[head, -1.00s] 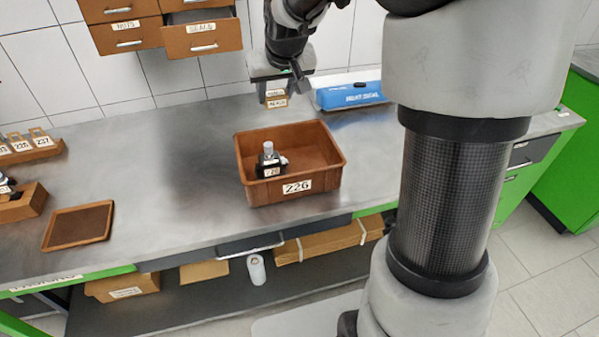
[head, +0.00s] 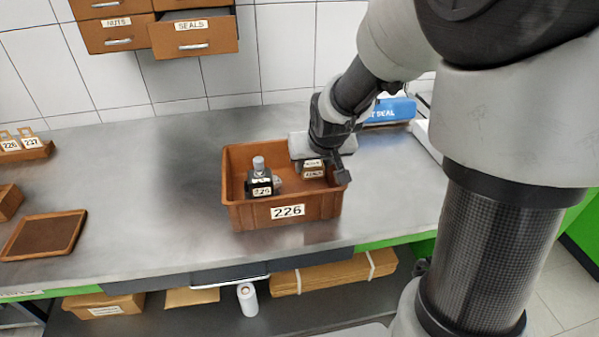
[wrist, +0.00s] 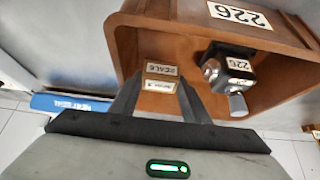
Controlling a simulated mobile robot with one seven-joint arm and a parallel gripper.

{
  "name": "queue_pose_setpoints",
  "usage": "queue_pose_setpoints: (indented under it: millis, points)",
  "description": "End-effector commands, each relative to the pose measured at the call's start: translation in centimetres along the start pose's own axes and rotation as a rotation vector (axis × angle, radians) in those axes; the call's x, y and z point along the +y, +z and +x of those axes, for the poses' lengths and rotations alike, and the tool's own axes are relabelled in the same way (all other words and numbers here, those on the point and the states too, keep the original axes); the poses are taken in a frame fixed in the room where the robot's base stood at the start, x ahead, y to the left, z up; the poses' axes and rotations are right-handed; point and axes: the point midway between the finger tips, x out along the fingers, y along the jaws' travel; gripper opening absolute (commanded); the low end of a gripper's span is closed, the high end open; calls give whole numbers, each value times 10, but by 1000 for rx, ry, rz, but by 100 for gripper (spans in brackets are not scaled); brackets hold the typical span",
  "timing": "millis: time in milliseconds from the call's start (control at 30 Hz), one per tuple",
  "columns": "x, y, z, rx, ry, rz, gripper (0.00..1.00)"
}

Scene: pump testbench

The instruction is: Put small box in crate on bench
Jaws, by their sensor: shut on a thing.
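The small box (head: 313,169), brown with a white "SEALS" label, is held between the fingers of my gripper (wrist: 159,88). It also shows in the wrist view (wrist: 160,78). My gripper is shut on it, over the right part of the crate. The brown crate (head: 240,212) labelled "226" stands on the bench (head: 150,190); its wall also shows in the wrist view (wrist: 180,32). The box appears at or within the crate opening; whether it touches the floor I cannot tell.
A dark pump part (head: 260,180) labelled "226" stands in the left half of the crate, beside the small box. A blue packet (head: 392,110) lies behind on the bench. A flat brown tray (head: 44,235) is at left. An open "SEALS" drawer (head: 195,36) hangs above.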

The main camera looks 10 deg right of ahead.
Motion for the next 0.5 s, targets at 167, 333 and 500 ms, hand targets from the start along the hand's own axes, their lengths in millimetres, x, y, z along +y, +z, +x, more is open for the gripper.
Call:
queue_pose_setpoints:
  millis: [167, 333, 500]
  points:
    - [-1, 10, 16, 0, -1, -1, 20]
    - [-1, 21, 33, -2, -1, -1, 20]
    - [0, 30, 46, 0, 0, -1, 20]
